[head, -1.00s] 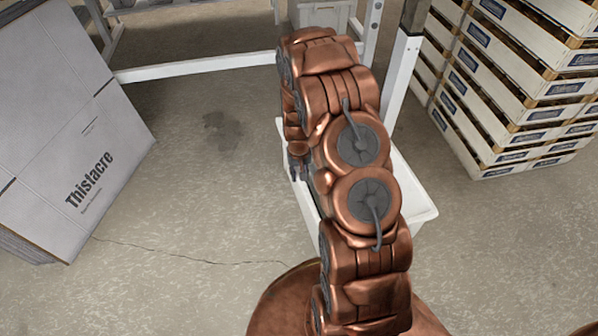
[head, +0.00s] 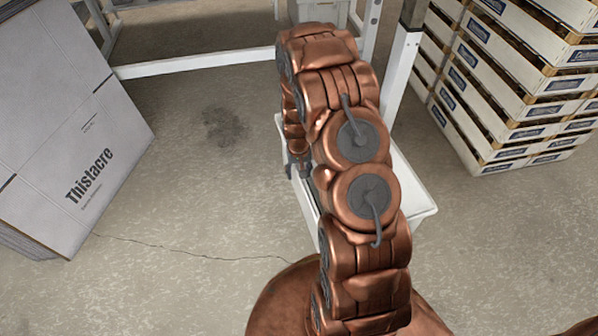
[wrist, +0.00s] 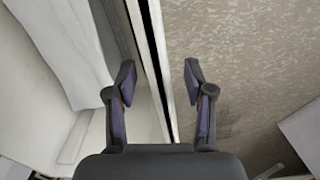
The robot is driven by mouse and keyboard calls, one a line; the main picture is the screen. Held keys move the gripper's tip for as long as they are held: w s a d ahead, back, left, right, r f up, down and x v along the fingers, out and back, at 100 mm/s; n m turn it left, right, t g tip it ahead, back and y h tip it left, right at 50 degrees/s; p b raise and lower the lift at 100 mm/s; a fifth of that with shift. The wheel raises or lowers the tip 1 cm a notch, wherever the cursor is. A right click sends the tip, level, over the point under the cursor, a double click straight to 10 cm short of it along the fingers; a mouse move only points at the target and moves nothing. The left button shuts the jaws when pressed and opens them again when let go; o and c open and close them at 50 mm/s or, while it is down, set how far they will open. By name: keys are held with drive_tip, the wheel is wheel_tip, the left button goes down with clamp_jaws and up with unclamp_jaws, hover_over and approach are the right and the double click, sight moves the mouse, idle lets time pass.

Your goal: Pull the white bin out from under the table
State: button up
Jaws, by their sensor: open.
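The white bin (head: 418,192) stands on the floor beside the right leg of the white table frame (head: 200,66), in the middle of the head view. My arm hides much of it. My gripper (head: 298,168) is at the bin's left side, partly hidden by the arm. In the wrist view my gripper (wrist: 159,80) is open, with one finger on each side of the bin's rim (wrist: 152,45). The pale bin interior lies to the left and the floor to the right. I cannot tell whether either finger touches the wall.
A large grey-white carton (head: 60,150) labelled Thistacre stands at the left. Stacked white crates (head: 500,110) stand at the right. A grey container (head: 322,10) shows behind the table frame. The floor (head: 200,200) between carton and bin is clear.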

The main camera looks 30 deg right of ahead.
drive_tip(key=shift+r, duration=0.1)
wheel_tip(320, 180, up, 12)
idle(0.7)
idle(0.4)
